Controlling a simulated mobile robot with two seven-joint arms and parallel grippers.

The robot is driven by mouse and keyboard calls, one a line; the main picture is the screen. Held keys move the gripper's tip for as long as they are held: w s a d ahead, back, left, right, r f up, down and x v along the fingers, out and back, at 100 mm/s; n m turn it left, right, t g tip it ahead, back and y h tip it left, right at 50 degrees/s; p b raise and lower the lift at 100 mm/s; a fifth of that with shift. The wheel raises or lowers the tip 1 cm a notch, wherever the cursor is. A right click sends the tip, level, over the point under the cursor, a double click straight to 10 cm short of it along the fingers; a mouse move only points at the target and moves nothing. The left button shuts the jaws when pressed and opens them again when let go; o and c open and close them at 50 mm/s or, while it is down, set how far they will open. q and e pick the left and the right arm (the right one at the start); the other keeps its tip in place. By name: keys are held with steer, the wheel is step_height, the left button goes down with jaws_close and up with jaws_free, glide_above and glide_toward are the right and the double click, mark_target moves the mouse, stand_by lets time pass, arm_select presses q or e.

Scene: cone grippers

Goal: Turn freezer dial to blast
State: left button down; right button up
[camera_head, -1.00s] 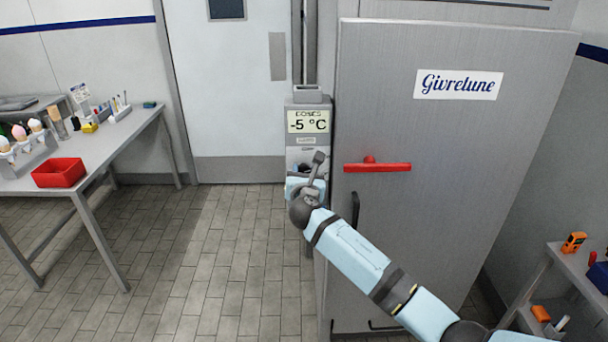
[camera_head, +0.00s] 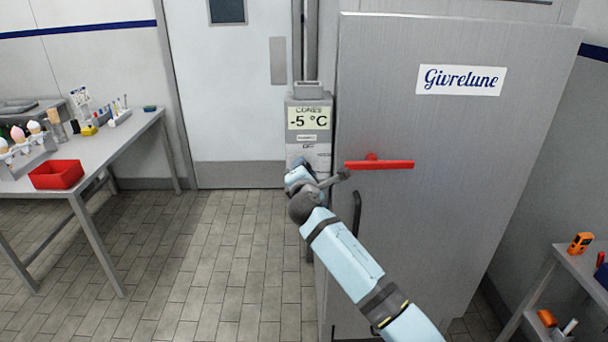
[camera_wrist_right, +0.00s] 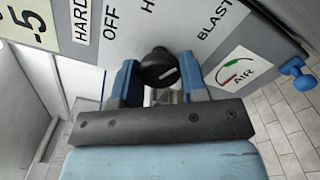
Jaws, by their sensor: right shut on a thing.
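The freezer dial (camera_wrist_right: 158,66) is a black knob with a short white mark, on a grey panel labelled OFF, H-something (partly cut off) and BLAST (camera_wrist_right: 218,14). In the right wrist view the mark slants toward the right of the picture, roughly the BLAST side; I cannot tell its exact setting. My right gripper (camera_wrist_right: 157,78) is shut on the dial, one blue finger on each side. In the head view my right wrist (camera_head: 300,180) covers the dial at the control box (camera_head: 309,140), whose display reads -5 °C. My left gripper is not in view.
The large grey freezer door (camera_head: 450,190) with a red handle (camera_head: 380,164) stands just right of my wrist. A table (camera_head: 105,150) stands left; tiled floor between is clear.

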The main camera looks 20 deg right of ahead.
steer(key=shift+m, duration=0.5)
steer(key=o, duration=0.9)
steer(key=shift+s, duration=0.1)
steer(key=b+v, duration=0.1)
steer(key=v, duration=1.2)
steer(key=shift+s+a, duration=0.1)
steer(key=shift+s, duration=0.25)
